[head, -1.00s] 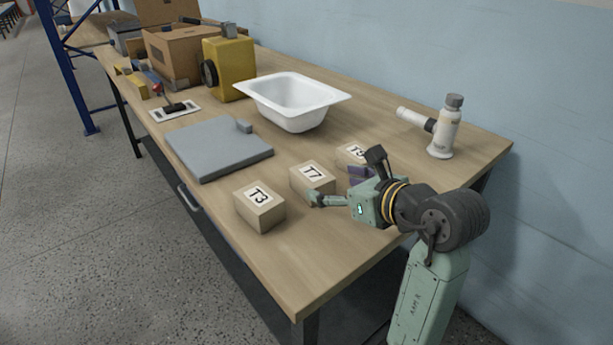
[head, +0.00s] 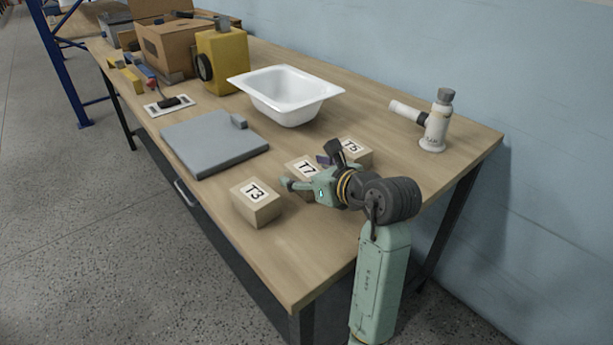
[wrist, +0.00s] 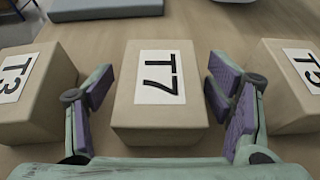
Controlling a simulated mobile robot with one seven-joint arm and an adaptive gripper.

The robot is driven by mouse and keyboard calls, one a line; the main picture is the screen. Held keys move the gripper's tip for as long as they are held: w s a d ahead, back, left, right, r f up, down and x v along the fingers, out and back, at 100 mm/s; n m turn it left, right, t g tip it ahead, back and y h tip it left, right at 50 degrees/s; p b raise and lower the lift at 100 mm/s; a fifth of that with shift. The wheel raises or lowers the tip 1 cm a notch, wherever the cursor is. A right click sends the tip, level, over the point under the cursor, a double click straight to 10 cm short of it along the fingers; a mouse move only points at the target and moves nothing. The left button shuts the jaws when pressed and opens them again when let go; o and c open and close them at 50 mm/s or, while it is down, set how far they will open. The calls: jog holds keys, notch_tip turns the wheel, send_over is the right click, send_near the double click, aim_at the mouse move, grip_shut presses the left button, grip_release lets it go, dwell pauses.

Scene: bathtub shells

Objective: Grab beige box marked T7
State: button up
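The beige box marked T7 (wrist: 160,115) sits on the table, centred between my fingers in the wrist view. In the head view the T7 box (head: 302,170) is partly hidden by my gripper. My gripper (wrist: 161,105) is open, with one purple-padded finger on each side of the box and a gap on both sides. In the head view my gripper (head: 308,172) is low over the table at the box. A beige box marked T3 (head: 257,203) stands to the left. Another beige box (head: 355,152), its label partly unclear, stands to the right.
The neighbouring boxes stand close outside my fingers. A grey slab (head: 213,145) and a white basin (head: 286,97) lie behind. A white pipe fitting (head: 435,125) stands at the right. The table (head: 305,255) is clear at its front.

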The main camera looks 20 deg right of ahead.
jog(key=c, duration=1.3)
jog(key=shift+r, duration=0.1)
